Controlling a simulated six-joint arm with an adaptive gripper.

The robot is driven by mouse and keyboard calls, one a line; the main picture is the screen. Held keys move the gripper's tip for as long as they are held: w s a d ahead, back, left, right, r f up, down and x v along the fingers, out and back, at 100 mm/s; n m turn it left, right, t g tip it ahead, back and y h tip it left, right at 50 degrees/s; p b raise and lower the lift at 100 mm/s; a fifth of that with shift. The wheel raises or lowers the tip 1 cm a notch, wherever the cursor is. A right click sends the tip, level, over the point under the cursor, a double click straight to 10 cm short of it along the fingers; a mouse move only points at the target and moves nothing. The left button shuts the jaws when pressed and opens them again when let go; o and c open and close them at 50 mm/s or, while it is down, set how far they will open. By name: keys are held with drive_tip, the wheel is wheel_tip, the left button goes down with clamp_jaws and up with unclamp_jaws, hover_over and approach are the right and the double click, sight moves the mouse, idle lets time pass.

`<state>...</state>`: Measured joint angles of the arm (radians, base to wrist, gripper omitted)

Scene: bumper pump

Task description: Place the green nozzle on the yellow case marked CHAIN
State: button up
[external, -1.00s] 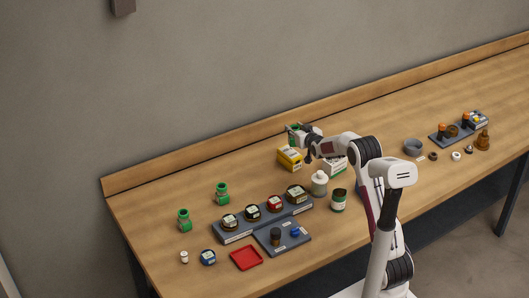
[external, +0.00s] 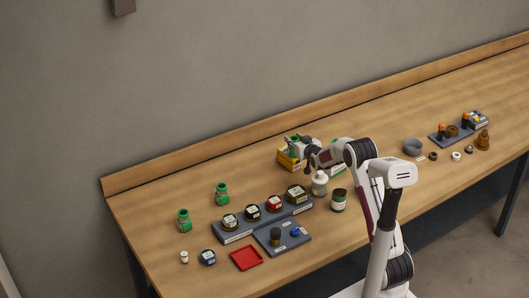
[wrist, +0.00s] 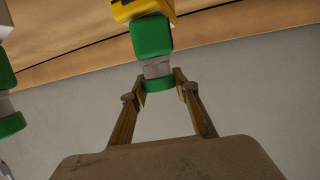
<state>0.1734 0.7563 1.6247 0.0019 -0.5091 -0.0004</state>
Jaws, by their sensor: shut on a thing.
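My gripper (external: 298,146) is shut on the green nozzle (wrist: 152,38), which has a green block, a pale grey middle and a green disc. In the wrist view, my gripper's fingers (wrist: 161,84) sit either side of the disc end. The yellow case (external: 284,161) is at the back of the bench, directly below the nozzle and partly hidden by my gripper. In the wrist view the yellow case (wrist: 138,9) is right by the block end; I cannot tell whether they touch. The CHAIN marking is not readable.
A white box (external: 338,169) stands right of the case, mostly behind my arm. A similar green and grey piece (wrist: 8,122) shows at the wrist view's left edge. A pale bottle (external: 319,184) and a grey rack (external: 235,236) of jars stand nearer.

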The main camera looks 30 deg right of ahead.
drive_tip(key=shift+f, duration=0.2)
idle(0.3)
drive_tip(key=o, duration=1.3)
drive_tip(key=shift+c, duration=0.2)
drive_tip(key=shift+r, duration=0.15)
drive_tip(key=shift+s+a+r, duration=0.1)
drive_tip(key=shift+s+r, duration=0.1)
drive_tip(key=shift+s, duration=0.45)
drive_tip(key=v, duration=1)
drive_tip(key=shift+s, duration=0.35)
drive_tip(key=shift+r, duration=0.1)
